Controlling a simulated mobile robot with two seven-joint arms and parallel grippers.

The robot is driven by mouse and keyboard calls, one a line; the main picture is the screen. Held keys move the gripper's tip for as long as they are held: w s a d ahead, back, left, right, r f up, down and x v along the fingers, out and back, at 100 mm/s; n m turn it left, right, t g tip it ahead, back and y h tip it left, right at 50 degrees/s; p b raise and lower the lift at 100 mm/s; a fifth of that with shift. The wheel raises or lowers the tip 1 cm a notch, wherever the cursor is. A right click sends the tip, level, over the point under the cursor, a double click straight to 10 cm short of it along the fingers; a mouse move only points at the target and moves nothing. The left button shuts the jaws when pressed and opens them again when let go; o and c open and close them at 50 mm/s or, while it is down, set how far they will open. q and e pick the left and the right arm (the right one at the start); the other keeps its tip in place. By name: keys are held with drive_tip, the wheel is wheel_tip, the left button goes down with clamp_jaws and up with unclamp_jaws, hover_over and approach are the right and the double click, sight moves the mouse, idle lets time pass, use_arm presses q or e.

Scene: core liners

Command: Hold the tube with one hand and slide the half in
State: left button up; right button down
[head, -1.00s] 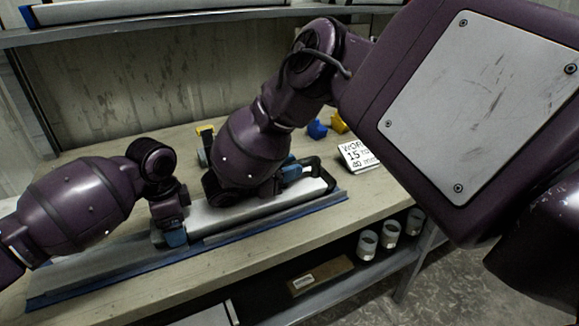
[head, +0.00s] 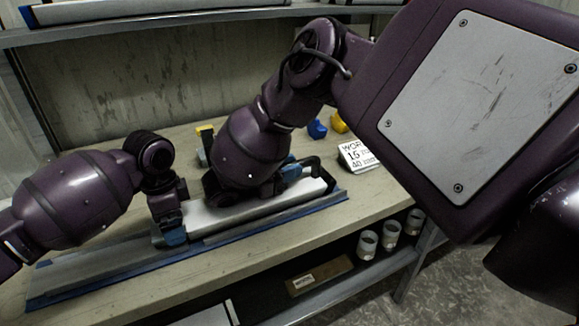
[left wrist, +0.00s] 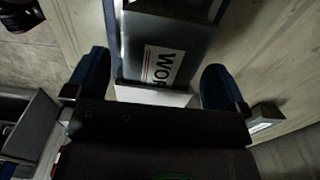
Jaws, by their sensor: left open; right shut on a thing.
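A long pale tube-like piece (head: 235,215) lies along a grey tray with blue edges on the bench in the head view. The far left of the tray is bare. My right gripper (head: 291,172) is shut at the right end of the pale piece, by a black part (head: 314,168). The arm hides its exact grip. My left gripper (head: 172,238) is open at the left end of the pale piece. In the left wrist view its blue fingers stand apart on both sides of a grey channel-shaped piece (left wrist: 190,38) with a white label reading "WOR". I cannot tell tube from half.
A white sign (head: 357,155), a blue object (head: 317,129) and a yellow object (head: 338,123) stand at the back right of the bench. Several pale cylinders (head: 367,245) and a brown box (head: 318,275) are on the shelf below. The bench front is clear.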

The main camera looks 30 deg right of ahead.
use_arm(q)
drive_tip(key=shift+r, duration=3.2)
drive_tip(key=shift+c, duration=0.3)
drive_tip(key=shift+a, duration=0.15)
drive_tip(key=shift+c, duration=1.3)
drive_tip(key=shift+n, duration=0.3)
drive_tip(key=a, duration=0.2)
drive_tip(key=w+a, duration=0.1)
drive_tip(key=a, duration=0.2)
drive_tip(key=shift+w+a, duration=0.25)
drive_tip(key=shift+a, duration=0.05)
drive_tip(key=c, duration=0.7)
drive_tip(key=shift+y, duration=0.3)
drive_tip(key=a, duration=0.7)
drive_tip(key=shift+s+a+r, duration=0.15)
drive_tip(key=shift+s+r, duration=0.05)
drive_tip(key=shift+r, duration=0.05)
drive_tip(key=shift+c, duration=0.8)
drive_tip(key=shift+s+d+f, duration=0.1)
drive_tip(key=shift+s+f, duration=0.1)
drive_tip(key=shift+f, duration=1.1)
drive_tip(key=shift+s+d+f, duration=0.1)
drive_tip(key=shift+s+f, duration=0.05)
drive_tip(key=shift+f, duration=1.15)
drive_tip(key=shift+s+d+f, duration=0.1)
drive_tip(key=shift+s+f, duration=0.1)
drive_tip(key=shift+f, duration=1.1)
drive_tip(key=shift+f, duration=0.1)
